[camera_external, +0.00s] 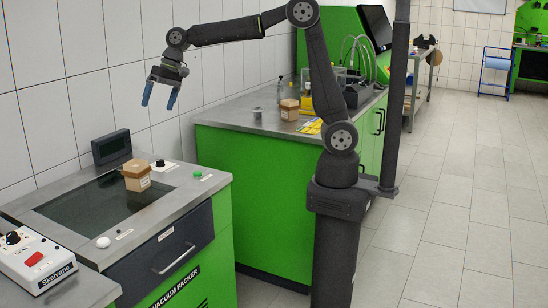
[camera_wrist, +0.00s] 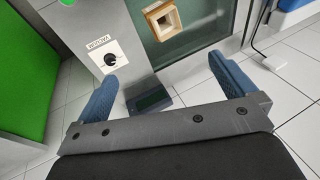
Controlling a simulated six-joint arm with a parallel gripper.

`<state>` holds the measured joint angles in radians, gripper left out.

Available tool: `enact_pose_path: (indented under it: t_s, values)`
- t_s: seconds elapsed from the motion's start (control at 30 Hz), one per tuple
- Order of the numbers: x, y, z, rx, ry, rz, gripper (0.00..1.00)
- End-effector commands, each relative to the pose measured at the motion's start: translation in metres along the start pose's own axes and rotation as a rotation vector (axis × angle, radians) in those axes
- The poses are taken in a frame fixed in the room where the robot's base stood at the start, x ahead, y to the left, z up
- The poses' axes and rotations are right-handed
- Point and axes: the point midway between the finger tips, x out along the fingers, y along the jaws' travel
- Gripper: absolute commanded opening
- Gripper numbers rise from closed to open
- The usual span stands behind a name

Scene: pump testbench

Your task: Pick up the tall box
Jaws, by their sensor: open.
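A brown cardboard box (camera_external: 136,177) with a pale label stands on the dark glass top of the vacuum packer. In the wrist view this box (camera_wrist: 163,20) shows from above with an open top. A second brown box (camera_external: 289,110) stands on the green bench behind. I cannot tell for sure which one is the tall box. My gripper (camera_external: 158,104) is open and empty, with blue fingers pointing down, well above the packer and near the wall. In the wrist view my gripper (camera_wrist: 162,70) has its fingers wide apart, with the box beyond them.
The vacuum packer (camera_external: 60,212) has a dark display (camera_external: 111,147) at its back edge and a black knob (camera_wrist: 110,60) beside the glass. A white control box (camera_external: 36,262) with a red switch sits at the front left. Bottles and equipment crowd the green bench (camera_external: 235,113).

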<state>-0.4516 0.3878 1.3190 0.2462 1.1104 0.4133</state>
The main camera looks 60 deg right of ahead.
Motion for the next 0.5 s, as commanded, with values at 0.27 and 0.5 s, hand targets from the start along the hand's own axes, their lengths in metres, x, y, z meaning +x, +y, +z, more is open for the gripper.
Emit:
enact_pose_path:
  t_s: [0.27, 0.5]
  values:
    - [0.0001, 0.0, 0.0, 0.0, 0.0, 0.0, 0.93]
    - [0.0042, -0.0027, -0.0019, 0.043, -0.009, 0.01, 0.93]
